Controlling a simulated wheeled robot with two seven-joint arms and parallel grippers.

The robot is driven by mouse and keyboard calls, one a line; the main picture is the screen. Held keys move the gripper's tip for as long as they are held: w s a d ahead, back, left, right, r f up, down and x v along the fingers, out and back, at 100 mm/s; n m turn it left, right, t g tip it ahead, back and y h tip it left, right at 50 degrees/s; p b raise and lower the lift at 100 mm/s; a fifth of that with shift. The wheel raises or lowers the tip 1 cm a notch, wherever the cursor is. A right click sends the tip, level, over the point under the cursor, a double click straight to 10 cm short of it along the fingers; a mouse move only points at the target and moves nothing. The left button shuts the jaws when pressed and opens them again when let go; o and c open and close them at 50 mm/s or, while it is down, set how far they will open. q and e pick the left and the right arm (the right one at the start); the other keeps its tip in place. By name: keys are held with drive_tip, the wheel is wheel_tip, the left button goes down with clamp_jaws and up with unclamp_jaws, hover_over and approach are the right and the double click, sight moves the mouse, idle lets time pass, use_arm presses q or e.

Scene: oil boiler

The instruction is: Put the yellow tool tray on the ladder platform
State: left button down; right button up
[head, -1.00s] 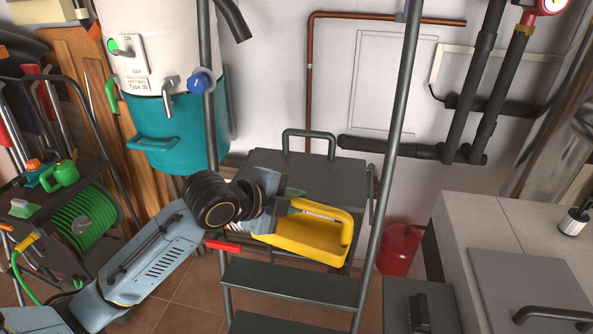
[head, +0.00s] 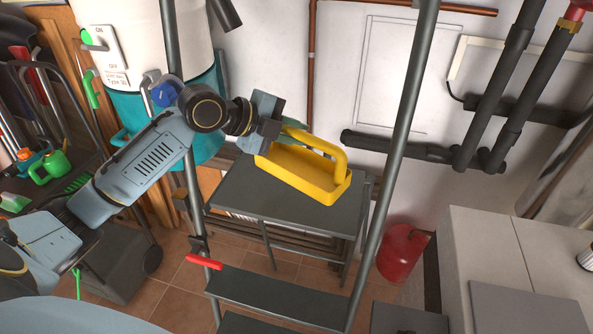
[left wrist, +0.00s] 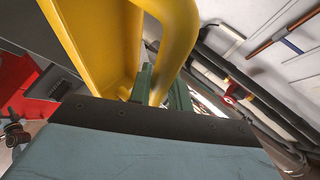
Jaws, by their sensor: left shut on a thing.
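The yellow tool tray (head: 300,175) is an open shallow box with a thick arched handle. My left gripper (head: 285,133) is shut on the tray's handle at its left end. The left wrist view shows the green fingers (left wrist: 160,92) around the yellow handle (left wrist: 178,45). The tray is over the dark grey ladder platform (head: 235,190), tilted a little in the picture. I cannot tell whether its underside touches the platform. The tray hides part of the platform's middle and back. My right gripper is not in view.
Two ladder rails (head: 400,140) rise on either side of the platform, with steps (head: 285,292) below. A red clip-like part (head: 204,261) sticks out at the left rail. A red cylinder (head: 403,252) stands on the floor at right. Black pipes (head: 400,148) run along the wall.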

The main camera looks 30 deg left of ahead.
sight(308, 166)
use_arm(q)
drive_tip(key=f, duration=0.2)
drive_tip(key=shift+s+f, duration=0.4)
drive_tip(key=shift+f, duration=0.35)
wheel_tip(308, 166, down, 3)
drive_tip(key=shift+w+f+p, duration=0.1)
drive_tip(key=shift+f+p, duration=0.1)
drive_tip(key=shift+p, duration=0.1)
drive_tip(key=shift+f, duration=0.3)
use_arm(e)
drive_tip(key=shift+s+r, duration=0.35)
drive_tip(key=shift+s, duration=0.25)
use_arm(q)
drive_tip(key=shift+f, duration=0.1)
drive_tip(key=c, duration=1.3)
unclamp_jaws()
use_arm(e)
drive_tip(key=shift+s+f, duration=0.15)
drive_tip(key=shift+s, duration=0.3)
